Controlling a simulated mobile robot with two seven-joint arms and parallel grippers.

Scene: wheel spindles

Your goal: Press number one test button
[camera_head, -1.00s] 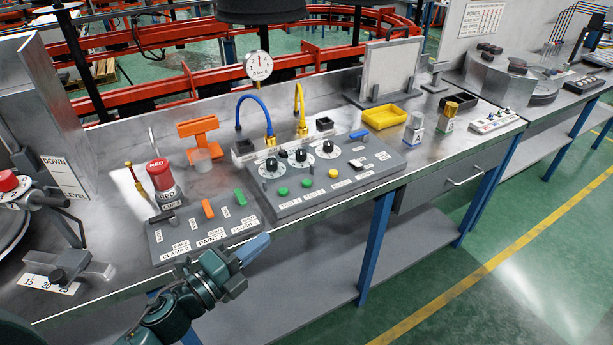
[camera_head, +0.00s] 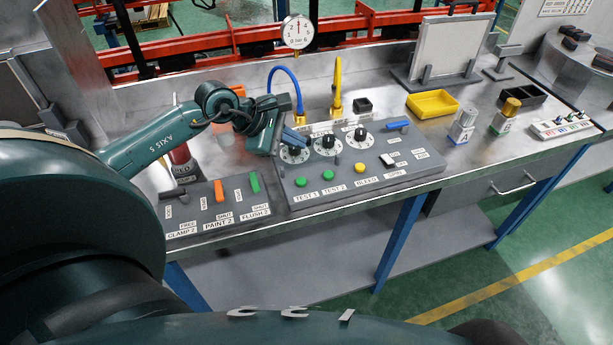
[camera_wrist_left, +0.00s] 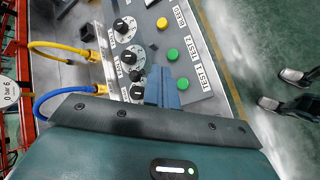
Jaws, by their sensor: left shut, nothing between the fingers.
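The number one test button is the green button (camera_head: 300,182) above the TEST 1 label on the grey control panel (camera_head: 390,178). In the left wrist view this green button (camera_wrist_left: 183,83) is just right of the fingertips. A second green button (camera_head: 328,175) is by TEST 2, and a yellow button (camera_head: 360,168) by BLEED. My left gripper (camera_head: 300,143) is shut and empty, its blue fingers over the leftmost black dial, behind the TEST 1 button in the head view. In the left wrist view the shut fingers (camera_wrist_left: 160,72) appear apart from the button; their height above the panel is unclear.
A second panel with an orange switch (camera_head: 219,190) and a green switch (camera_head: 254,182) lies to the left. A blue hose (camera_head: 283,70) and yellow hose (camera_head: 337,85) rise behind the dials. A yellow tray (camera_head: 432,104) sits farther right. My arm partly hides a red button (camera_head: 180,154).

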